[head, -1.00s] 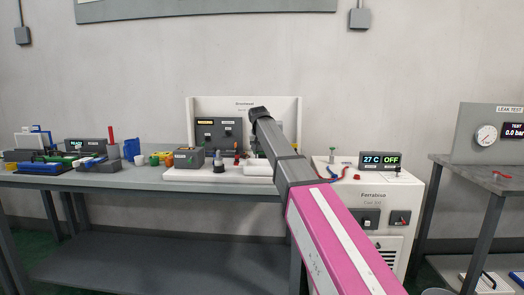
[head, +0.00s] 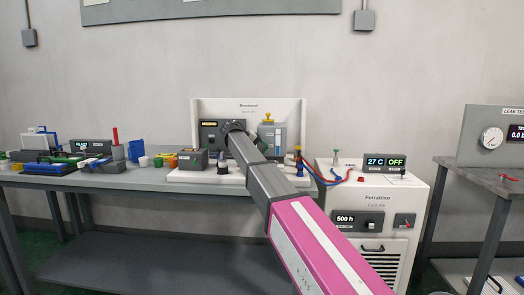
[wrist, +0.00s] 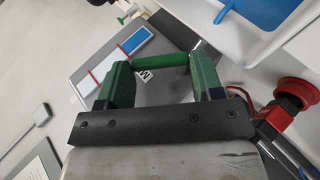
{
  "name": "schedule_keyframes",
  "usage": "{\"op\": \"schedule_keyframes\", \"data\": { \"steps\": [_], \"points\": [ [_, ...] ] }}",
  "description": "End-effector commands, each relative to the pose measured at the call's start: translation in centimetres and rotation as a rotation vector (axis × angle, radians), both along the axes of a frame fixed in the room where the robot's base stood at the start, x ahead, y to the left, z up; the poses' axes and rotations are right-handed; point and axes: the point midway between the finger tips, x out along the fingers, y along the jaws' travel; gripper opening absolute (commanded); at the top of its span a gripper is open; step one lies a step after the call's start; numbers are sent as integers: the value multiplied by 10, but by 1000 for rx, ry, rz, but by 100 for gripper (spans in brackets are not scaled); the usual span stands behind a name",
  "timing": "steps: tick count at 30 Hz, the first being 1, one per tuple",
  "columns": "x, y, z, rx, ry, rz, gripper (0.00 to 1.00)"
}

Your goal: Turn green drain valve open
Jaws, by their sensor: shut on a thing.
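In the wrist view my gripper (wrist: 163,72) has two green fingers on a dark crossbar. A green bar (wrist: 163,60), which looks like the green drain valve's handle, spans between the fingertips, and the jaws are shut on it. Just beyond it is a grey tank body (wrist: 190,45) with a blue level gauge (wrist: 123,50) crossed by red lines. In the head view the grey tank (head: 268,138), with a yellow top, stands on the white bench unit. My arm hides the fingers and the valve there. The handle's exact angle is hard to tell.
A red fitting (wrist: 295,92) is close to the right of my gripper. A dark box (head: 192,160) is left of my arm.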

Motion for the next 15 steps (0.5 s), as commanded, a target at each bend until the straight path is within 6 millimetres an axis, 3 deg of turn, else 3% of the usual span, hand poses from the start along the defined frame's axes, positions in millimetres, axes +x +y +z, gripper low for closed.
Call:
{"op": "schedule_keyframes", "data": {
  "steps": [15],
  "points": [
    [0,8,-2,-251,10,2,37]
  ]
}}
